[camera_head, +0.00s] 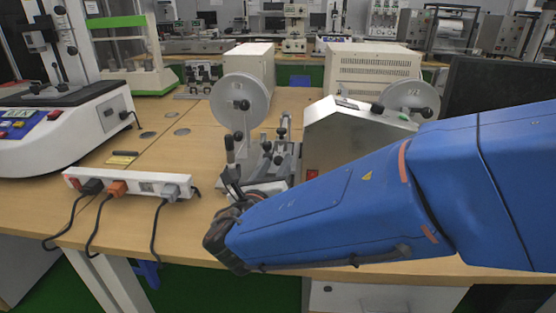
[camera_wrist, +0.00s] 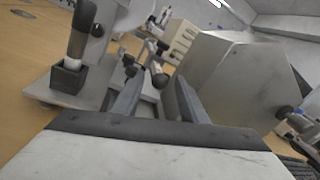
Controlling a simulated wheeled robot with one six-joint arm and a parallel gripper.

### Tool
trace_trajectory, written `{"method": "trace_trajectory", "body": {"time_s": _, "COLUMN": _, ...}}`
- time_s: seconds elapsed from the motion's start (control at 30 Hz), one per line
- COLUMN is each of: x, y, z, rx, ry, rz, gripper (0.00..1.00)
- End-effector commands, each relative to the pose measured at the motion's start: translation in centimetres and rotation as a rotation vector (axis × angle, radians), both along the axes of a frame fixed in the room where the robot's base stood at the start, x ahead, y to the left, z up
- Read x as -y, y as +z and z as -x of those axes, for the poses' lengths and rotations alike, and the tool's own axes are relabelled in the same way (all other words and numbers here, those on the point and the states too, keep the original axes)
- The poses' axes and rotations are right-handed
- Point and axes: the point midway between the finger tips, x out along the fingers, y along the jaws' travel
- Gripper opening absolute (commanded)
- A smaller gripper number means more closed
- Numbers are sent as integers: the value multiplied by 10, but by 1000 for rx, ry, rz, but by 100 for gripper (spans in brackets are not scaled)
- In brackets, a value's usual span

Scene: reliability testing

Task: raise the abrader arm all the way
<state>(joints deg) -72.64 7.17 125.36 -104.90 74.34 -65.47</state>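The abrader stands on the bench in front of me, with a grey metal housing (camera_head: 350,145) that also shows in the wrist view (camera_wrist: 235,75). Metal arm parts with small dark knobs (camera_head: 281,140) stand left of the housing; I cannot tell for certain which is the abrader arm. In the head view my blue arm hides much of the machine's front.
A black-gripped upright lever (camera_wrist: 80,32) stands just left of my fingers. Round grey discs (camera_head: 240,101) rise beside and behind the housing. A power strip (camera_head: 130,184) with cables lies at the bench's front left. Bench to the left is partly clear.

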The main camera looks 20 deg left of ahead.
Motion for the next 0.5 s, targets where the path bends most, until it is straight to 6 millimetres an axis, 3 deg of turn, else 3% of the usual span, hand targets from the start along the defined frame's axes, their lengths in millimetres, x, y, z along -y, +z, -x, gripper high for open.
{"method": "trace_trajectory", "body": {"time_s": 0.2, "x": -2, "y": 1, "z": -21, "rx": 0, "ry": -1, "rz": -1, "gripper": 39}}
{"method": "trace_trajectory", "body": {"time_s": 0.5, "x": -2, "y": 0, "z": -27, "rx": 0, "ry": 0, "rz": -1, "gripper": 39}}
